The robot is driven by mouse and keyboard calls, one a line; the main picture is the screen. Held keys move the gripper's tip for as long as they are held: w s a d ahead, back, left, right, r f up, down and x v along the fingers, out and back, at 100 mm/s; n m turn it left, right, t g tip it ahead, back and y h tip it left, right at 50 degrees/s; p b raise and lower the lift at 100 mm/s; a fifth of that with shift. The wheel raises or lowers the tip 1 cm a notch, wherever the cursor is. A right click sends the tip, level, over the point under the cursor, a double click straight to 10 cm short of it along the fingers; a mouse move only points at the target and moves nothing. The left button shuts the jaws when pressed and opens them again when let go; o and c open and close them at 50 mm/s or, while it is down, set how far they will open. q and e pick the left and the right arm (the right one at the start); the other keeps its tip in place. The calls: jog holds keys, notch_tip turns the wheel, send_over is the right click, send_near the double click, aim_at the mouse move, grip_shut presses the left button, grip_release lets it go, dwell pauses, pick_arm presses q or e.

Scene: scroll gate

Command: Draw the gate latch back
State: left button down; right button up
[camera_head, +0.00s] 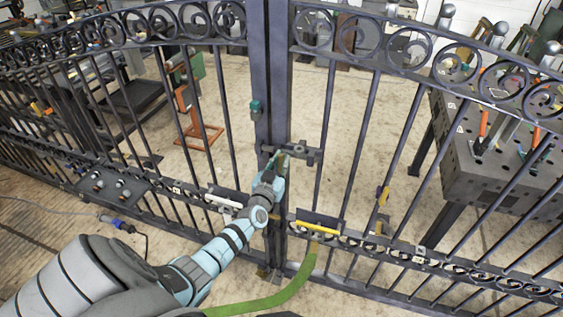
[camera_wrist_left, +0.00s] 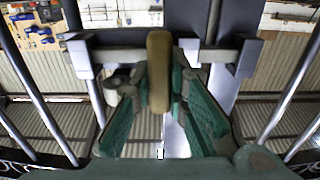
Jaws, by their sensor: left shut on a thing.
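The dark scroll gate (camera_head: 269,80) fills the head view, with upright bars and rings along its top. The latch (camera_head: 304,153) is a dark horizontal bar across the central posts. In the left wrist view the latch bar (camera_wrist_left: 215,56) runs sideways between two blocks. A tan, rounded latch handle (camera_wrist_left: 159,58) stands up in front of it. My left gripper (camera_head: 279,163) is at the latch, and its green fingers are closed on both sides of the handle in the left wrist view (camera_wrist_left: 160,92). My right gripper is not in view.
A dark workbench (camera_head: 490,165) with tools stands behind the gate on the right. An orange stand (camera_head: 200,135) is behind the left leaf. A yellow-handled tool (camera_head: 303,227) sits on the gate's lower rail. A green strap (camera_head: 270,298) lies low in front.

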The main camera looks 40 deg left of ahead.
pick_arm(q)
jog(key=d, duration=0.1)
jog(key=w+d, duration=0.1)
jog(key=d, duration=0.1)
jog(key=shift+p, duration=0.4)
jog(key=c, duration=1.6)
grip_release()
jog(key=shift+o, duration=0.2)
jog(key=v, duration=1.2)
